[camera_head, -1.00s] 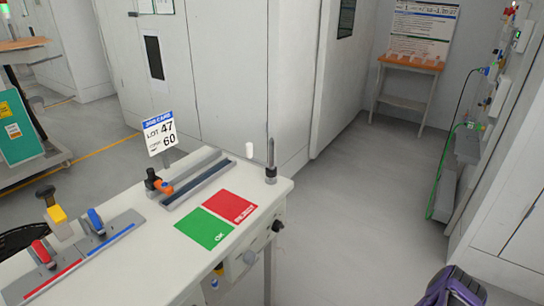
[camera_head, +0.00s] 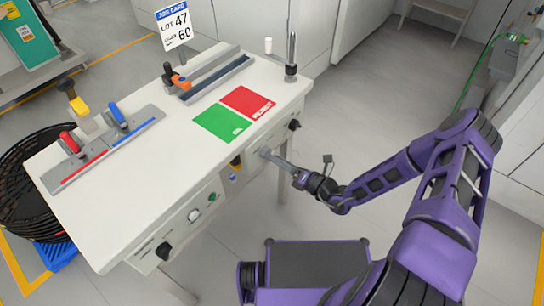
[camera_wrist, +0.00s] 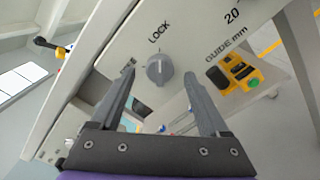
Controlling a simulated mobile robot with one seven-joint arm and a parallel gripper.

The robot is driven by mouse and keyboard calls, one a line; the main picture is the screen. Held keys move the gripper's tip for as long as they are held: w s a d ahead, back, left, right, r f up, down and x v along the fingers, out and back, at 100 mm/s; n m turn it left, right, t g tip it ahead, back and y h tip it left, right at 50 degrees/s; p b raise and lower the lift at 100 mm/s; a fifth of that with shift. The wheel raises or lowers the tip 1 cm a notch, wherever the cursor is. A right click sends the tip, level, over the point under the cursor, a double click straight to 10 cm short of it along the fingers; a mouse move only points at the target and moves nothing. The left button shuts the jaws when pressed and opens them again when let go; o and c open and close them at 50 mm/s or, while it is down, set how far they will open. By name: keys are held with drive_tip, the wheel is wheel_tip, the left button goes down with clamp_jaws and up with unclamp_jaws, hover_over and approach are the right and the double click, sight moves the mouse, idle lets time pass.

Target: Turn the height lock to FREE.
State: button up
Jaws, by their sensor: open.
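The height lock is a round grey knob (camera_wrist: 159,69) on the pale front panel. In the wrist view, LOCK is printed above it and its ridge points roughly at that word. A second label left of the knob is mostly hidden by a finger. My gripper (camera_wrist: 159,80) is open, with one finger on each side of the knob in the picture; I cannot tell whether they touch it. In the head view my gripper (camera_head: 272,157) reaches the front panel from the right, and the knob is largely hidden by it.
The bench (camera_head: 105,205) has a green OK pad (camera_head: 220,123), a red pad (camera_head: 248,101) and an upright post (camera_head: 291,57). Floor right of the bench is clear.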

drive_tip(key=shift+x, duration=1.15)
clamp_jaws()
